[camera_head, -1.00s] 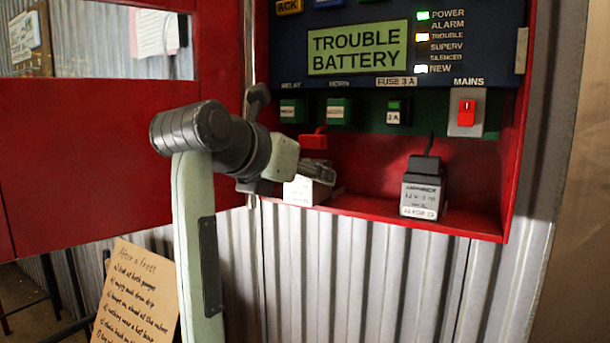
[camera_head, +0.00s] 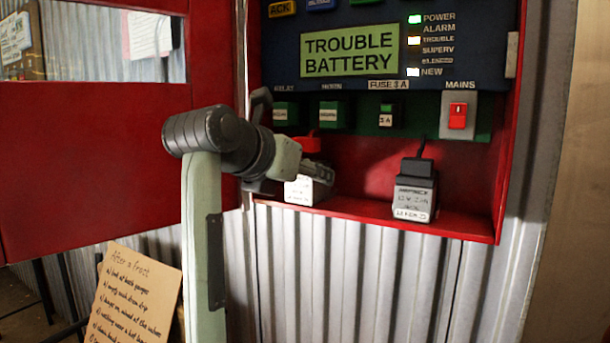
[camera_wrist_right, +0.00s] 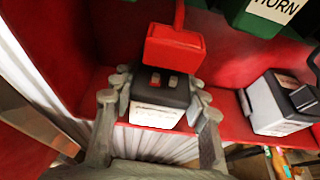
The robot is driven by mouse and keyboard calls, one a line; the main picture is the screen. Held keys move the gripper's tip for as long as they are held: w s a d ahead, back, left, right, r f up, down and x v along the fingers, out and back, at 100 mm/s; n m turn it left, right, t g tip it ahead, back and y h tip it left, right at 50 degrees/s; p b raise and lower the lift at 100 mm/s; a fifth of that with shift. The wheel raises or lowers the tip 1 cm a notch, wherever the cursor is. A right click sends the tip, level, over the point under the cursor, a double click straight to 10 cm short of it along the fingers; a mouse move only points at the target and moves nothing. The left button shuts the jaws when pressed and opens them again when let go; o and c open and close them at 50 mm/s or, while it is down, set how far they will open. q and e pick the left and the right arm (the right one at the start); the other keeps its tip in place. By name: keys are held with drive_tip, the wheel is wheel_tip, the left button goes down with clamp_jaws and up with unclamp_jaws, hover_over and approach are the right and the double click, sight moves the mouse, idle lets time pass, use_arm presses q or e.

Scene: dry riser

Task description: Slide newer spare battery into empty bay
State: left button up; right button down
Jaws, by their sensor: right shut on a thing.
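The spare battery (camera_head: 300,191), white-labelled with a black top, is at the left of the red cabinet's floor. My right gripper (camera_head: 318,172) is shut on its sides. In the right wrist view the battery (camera_wrist_right: 152,116) sits between the fingers (camera_wrist_right: 160,92), its top terminals showing. A red plug (camera_wrist_right: 174,50) hangs just above and behind it; in the head view the plug (camera_head: 307,143) is partly covered by my gripper. The battery's underside and the bay beneath it are hidden. My left gripper is not in view.
A second battery (camera_head: 414,194) with a black plug (camera_head: 417,165) stands to the right on the red cabinet floor (camera_head: 365,208). The display (camera_head: 348,53) reads TROUBLE BATTERY. A red mains switch (camera_head: 458,115) is above right. The open red door (camera_head: 100,160) is left. The floor between the batteries is clear.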

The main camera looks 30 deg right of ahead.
drive_tip(key=shift+w+d+r, duration=0.1)
drive_tip(key=shift+w+d, duration=0.2)
drive_tip(key=shift+d, duration=0.25)
drive_tip(key=c, duration=0.7)
unclamp_jaws()
drive_tip(key=shift+c, duration=0.2)
drive_tip(key=v, duration=1.2)
